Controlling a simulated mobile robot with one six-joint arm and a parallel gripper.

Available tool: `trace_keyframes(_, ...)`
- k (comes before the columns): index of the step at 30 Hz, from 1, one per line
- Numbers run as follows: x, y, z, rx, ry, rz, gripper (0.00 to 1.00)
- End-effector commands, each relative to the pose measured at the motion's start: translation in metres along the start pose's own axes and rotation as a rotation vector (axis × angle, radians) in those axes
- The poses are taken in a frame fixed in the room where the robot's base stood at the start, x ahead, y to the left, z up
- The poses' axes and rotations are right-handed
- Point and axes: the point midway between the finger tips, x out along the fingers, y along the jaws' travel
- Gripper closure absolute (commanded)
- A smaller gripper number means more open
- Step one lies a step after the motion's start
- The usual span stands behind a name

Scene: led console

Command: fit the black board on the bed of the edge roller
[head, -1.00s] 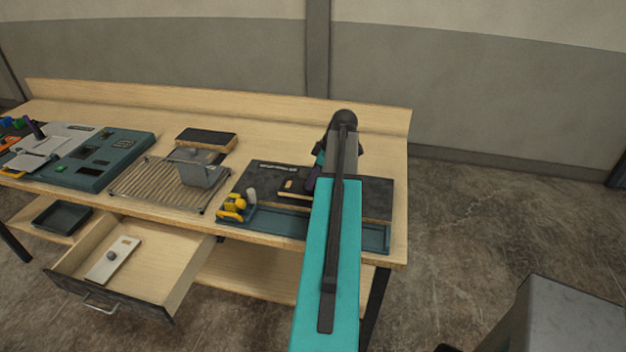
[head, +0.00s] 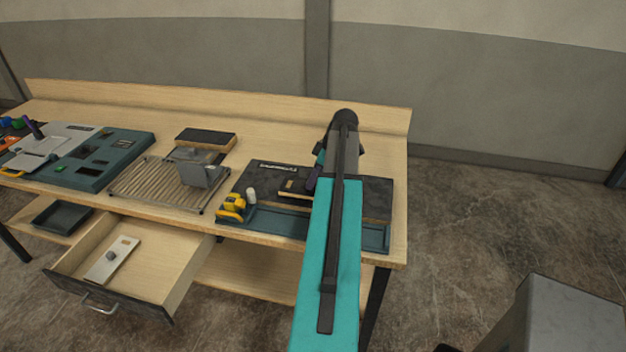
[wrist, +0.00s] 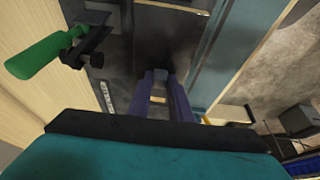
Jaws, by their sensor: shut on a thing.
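My gripper (wrist: 160,75) is shut on a dark piece that I take for the black board. In the head view the black board (head: 297,191) shows beside my arm with a pale edge and a pale patch. It is low over or on the dark flat plate (head: 262,180) at the table's right end, which looks like the edge roller's bed. I cannot tell whether they touch. In the wrist view a green handle (wrist: 40,57) on a black bracket stands at the plate's back side. My arm hides part of the plate and board in the head view.
A teal channel (head: 285,223) runs along the plate's front, with a yellow part (head: 232,206) at its left end. Left are a slatted rack (head: 150,185), a black-topped block (head: 206,138) and a teal console (head: 125,150). An open drawer (head: 150,270) juts out below.

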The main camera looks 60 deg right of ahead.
Motion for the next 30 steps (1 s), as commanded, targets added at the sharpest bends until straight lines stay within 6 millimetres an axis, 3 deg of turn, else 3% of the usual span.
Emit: trace_keyframes(30, 0.0067, 0.0, 0.0026, 0.0, 0.0, 0.0, 1.0)
